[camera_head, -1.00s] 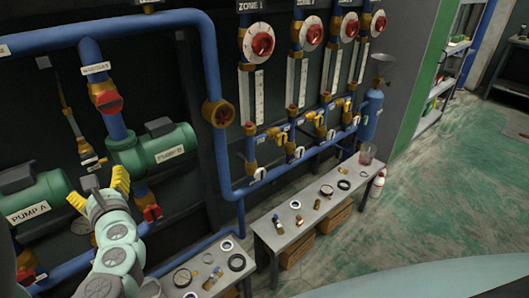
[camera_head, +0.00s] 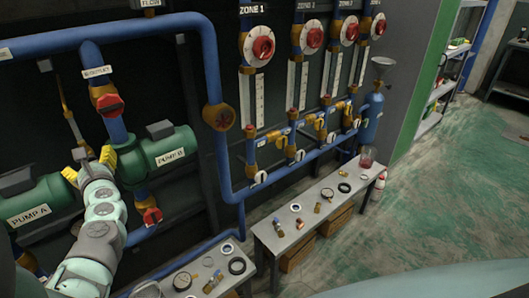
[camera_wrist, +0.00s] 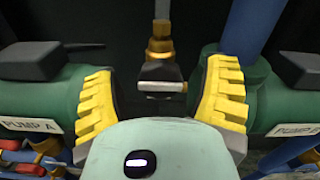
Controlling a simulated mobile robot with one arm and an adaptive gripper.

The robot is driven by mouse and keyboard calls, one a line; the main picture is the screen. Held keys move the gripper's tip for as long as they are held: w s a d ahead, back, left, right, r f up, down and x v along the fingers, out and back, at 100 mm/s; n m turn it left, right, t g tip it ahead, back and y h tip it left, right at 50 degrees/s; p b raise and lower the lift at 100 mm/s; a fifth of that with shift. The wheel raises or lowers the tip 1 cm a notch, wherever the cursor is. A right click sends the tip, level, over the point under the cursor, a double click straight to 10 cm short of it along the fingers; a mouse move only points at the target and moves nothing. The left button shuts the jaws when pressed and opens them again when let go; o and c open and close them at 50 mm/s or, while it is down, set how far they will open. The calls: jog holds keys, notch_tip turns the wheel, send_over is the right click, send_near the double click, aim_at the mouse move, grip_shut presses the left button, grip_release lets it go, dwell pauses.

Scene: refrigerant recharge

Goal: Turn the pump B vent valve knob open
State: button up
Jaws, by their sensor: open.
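The green pump B (camera_head: 170,152) is on the wall side, just right of my gripper (camera_head: 88,166) in the head view. In the wrist view my gripper (camera_wrist: 160,95) is open, with yellow ridged fingers on either side of a small dark-and-silver valve piece (camera_wrist: 160,74) under a brass fitting (camera_wrist: 160,45). This piece appears between or just beyond the fingertips; contact is not visible. No label on it is readable, so I cannot confirm it is the pump B vent knob. In the head view my fingers and wrist largely hide it.
Pump A (camera_head: 38,205) stands left of my gripper. A blue pipe with a red valve handle (camera_head: 109,104) rises above pump B, and another red handle (camera_head: 152,215) is below it. A bench (camera_head: 265,232) with small parts stands right. The green floor at right is clear.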

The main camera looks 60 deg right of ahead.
jog(key=shift+o, duration=0.3)
jog(key=shift+w+d, duration=0.15)
jog(key=c, duration=1.3)
jog(key=n+b, duration=0.2)
jog(key=n, duration=0.2)
jog(key=shift+f+n+b, duration=0.15)
jog(key=shift+n+b, duration=0.2)
jog(key=shift+n, duration=0.05)
jog(key=n+b, duration=0.1)
jog(key=n, duration=0.1)
jog(key=n+b, duration=0.1)
jog(key=n, duration=0.1)
jog(key=shift+a+n, duration=0.2)
jog(key=shift+n, duration=0.1)
jog(key=n+b, duration=0.2)
jog(key=n, duration=0.2)
jog(key=shift+f, duration=0.1)
jog(key=shift+n+b, duration=1.15)
jog(key=shift+n, duration=1.15)
